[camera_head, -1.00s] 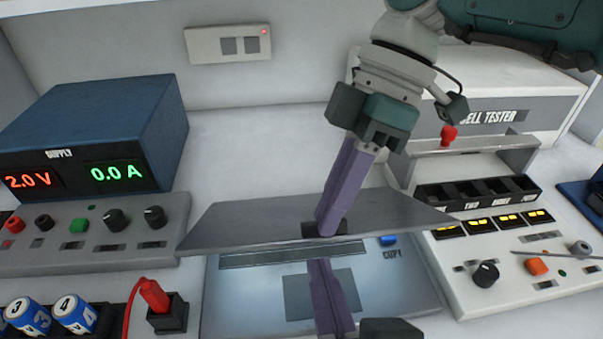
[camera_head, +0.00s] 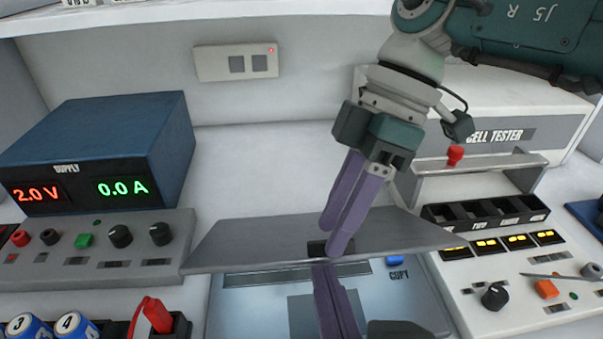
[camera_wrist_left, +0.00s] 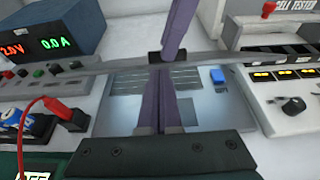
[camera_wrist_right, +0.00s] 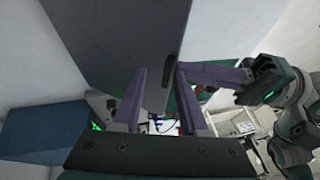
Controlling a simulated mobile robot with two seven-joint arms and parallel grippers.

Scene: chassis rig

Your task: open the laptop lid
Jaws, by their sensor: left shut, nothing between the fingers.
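The laptop's grey lid (camera_head: 240,243) stands part-way open, its wide near edge raised over the silver laptop base (camera_head: 240,310). A dark tab (camera_head: 316,248) sits at the middle of that edge. My left gripper (camera_head: 320,268) is shut and empty, its fingertips at the lid's near edge just below the tab; the left wrist view shows them there too (camera_wrist_left: 160,70). My right gripper (camera_head: 333,238) comes down from above, its fingers apart, with tips at the lid and tab. In the right wrist view (camera_wrist_right: 160,70) the lid shows between its fingers. Exact contact is unclear.
A blue power supply (camera_head: 100,150) and a grey control panel (camera_head: 130,260) stand left. Numbered batteries (camera_head: 70,325) and a red plug (camera_head: 157,314) are at lower left. A cell tester (camera_head: 530,275) is close on the right. The wall behind holds a switch plate (camera_head: 236,62).

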